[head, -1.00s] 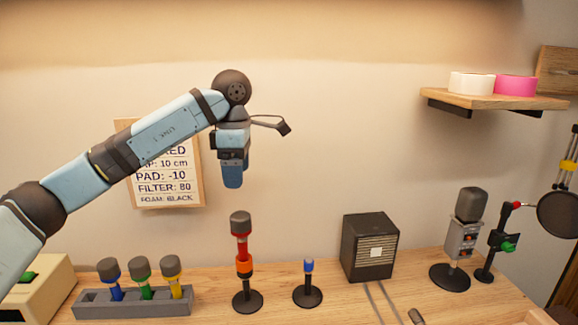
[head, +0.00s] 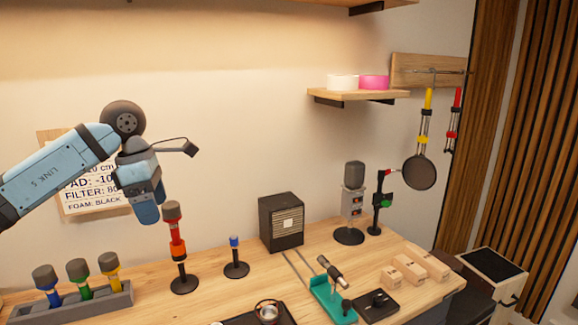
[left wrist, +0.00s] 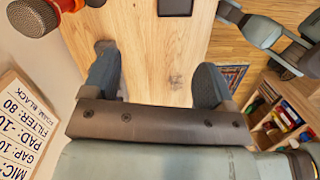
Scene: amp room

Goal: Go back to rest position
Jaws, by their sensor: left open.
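My left gripper (head: 147,212) is raised in front of the wall sign (head: 100,190) in the head view, pointing down, to the left of the red microphone (head: 173,235). In the left wrist view its two blue-grey fingers (left wrist: 155,80) stand well apart with only bare tabletop (left wrist: 160,62) between them, so it is open and empty. The microphone's grey mesh head and red body show at the top left of the left wrist view (left wrist: 35,17). My right gripper is not in the head view, and I cannot make it out in the left wrist view.
A grey rack (head: 75,308) with blue, green and yellow microphones stands at the table's left. A black speaker box (head: 281,222), a grey microphone (head: 354,205), wooden blocks (head: 405,268) and a teal stand (head: 333,303) are farther right. A shelf (head: 352,95) holds tape rolls.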

